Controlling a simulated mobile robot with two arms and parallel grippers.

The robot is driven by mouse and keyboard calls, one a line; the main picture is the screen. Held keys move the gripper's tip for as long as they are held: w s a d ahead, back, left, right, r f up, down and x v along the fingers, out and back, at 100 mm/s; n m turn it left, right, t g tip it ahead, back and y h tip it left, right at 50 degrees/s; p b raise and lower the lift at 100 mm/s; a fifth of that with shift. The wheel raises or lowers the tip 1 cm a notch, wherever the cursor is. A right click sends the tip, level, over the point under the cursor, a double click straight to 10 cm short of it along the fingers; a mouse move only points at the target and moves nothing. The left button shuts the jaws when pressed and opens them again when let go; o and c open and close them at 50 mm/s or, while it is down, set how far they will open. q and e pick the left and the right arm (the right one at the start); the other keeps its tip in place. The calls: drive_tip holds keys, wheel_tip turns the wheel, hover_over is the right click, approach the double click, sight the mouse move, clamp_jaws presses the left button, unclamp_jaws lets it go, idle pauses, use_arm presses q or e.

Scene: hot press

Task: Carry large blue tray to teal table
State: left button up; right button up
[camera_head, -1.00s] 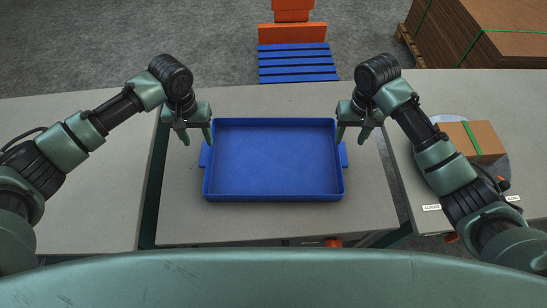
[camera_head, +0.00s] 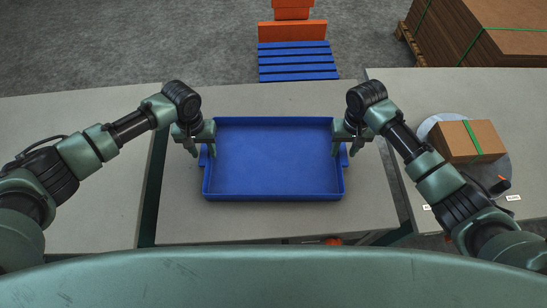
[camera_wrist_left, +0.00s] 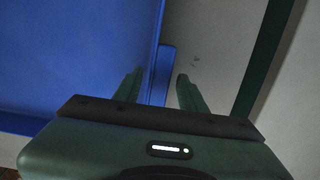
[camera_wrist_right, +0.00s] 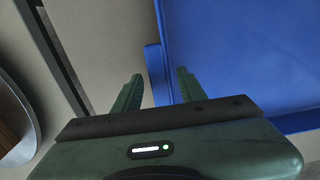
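The large blue tray (camera_head: 275,190) lies flat and empty on the middle grey table (camera_head: 270,225). My left gripper (camera_head: 204,153) is at the tray's left handle, and my right gripper (camera_head: 344,152) is at its right handle. In the left wrist view the open fingers (camera_wrist_left: 158,90) stand on either side of the left handle (camera_wrist_left: 163,75). In the right wrist view the open fingers (camera_wrist_right: 159,90) stand on either side of the right handle (camera_wrist_right: 155,72). Both grippers have gaps between fingers and handle. No teal table top can be made out.
At right, a second table bears a cardboard box (camera_head: 455,145) with a green strap on a round grey plate. A grey table (camera_head: 85,190) stands at left. Behind are a blue pallet (camera_head: 295,62), an orange object (camera_head: 292,32) and stacked cardboard (camera_head: 485,28).

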use_arm(q)
clamp_jaws()
use_arm(e)
clamp_jaws()
use_arm(q)
drive_tip(key=shift+r, duration=0.1)
use_arm(e)
drive_tip(key=shift+r, duration=0.1)
idle(0.8)
